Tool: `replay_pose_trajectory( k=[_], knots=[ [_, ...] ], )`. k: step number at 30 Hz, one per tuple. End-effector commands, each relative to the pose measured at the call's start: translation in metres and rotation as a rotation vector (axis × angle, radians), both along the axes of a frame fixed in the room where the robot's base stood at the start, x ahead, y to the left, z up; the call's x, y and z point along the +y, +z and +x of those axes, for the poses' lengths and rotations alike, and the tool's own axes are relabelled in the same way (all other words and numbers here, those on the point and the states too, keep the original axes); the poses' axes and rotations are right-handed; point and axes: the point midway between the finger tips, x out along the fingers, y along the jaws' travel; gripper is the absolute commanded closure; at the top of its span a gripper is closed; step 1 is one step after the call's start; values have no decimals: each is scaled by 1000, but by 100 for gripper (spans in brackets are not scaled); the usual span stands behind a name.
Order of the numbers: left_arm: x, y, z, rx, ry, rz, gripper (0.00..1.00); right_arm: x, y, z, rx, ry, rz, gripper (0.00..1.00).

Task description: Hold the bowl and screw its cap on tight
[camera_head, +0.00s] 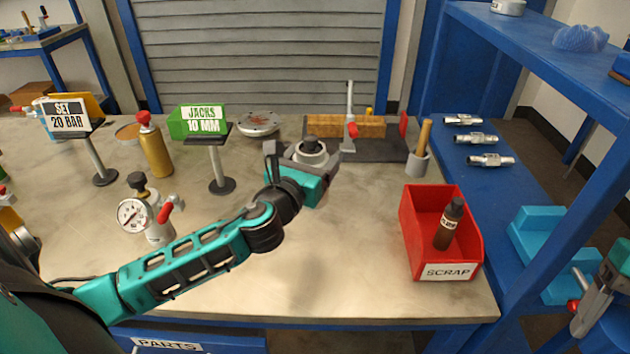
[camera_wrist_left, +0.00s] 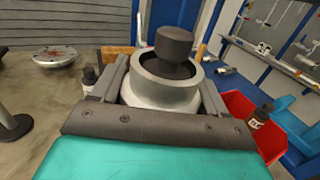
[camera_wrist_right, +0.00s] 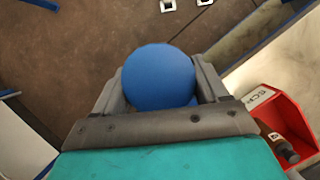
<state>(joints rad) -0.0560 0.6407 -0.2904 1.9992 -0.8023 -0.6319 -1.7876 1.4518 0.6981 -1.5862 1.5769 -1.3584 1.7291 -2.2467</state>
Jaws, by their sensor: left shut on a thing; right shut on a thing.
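The bowl is a silver, round flanged vessel (camera_wrist_left: 160,97) at the middle of the table, and it also shows in the head view (camera_head: 301,157). My left gripper (camera_wrist_left: 165,92) is shut around it, a finger on each side. A dark, knob-like cylinder (camera_wrist_left: 174,45) stands up in its ring-shaped mouth; I cannot tell whether it is part of the bowl. My right gripper (camera_wrist_right: 158,88) is shut on a smooth blue round thing (camera_wrist_right: 158,74), away from the bowl, with brown floor behind. I cannot tell whether this is the cap. The blue thing's underside is hidden.
A red SCRAP bin (camera_head: 449,272) holding a dark bottle (camera_head: 448,224) stands at the table's front right. A gauge (camera_head: 133,214), sign stands and a gold bottle (camera_head: 154,150) are on the left. A clamp fixture (camera_head: 350,130) stands behind the bowl. The front middle tabletop is clear.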

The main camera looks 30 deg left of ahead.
Motion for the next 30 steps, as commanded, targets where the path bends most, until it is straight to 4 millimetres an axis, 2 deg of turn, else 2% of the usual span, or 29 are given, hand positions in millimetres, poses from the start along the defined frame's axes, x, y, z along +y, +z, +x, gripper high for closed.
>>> replay_pose_trajectory(
  k=[1, 3, 9, 15, 24, 25, 30],
  knots=[
    [-1, 15, 0, -6, -5, 5, 74, 0, 1, 0, 0, 0, 0, 56],
    [0, 30, 1, -8, -3, 4, 74, 0, 1, 0, 0, 0, 0, 56],
    [0, 57, 0, -6, -1, 3, 74, 0, 1, 0, 0, 0, 0, 56],
    [0, 65, 0, -2, -1, 0, 74, 0, 1, 0, 0, 0, 0, 56],
    [0, 65, 0, -2, -1, -1, 74, 0, 1, 0, 0, 0, 0, 56],
    [0, 65, 0, -2, -1, -1, 28, 0, 1, 0, 0, 0, 0, 56],
    [0, 65, 0, -2, 0, -1, 44, 0, 1, 0, 0, 0, 0, 56]
  ],
)
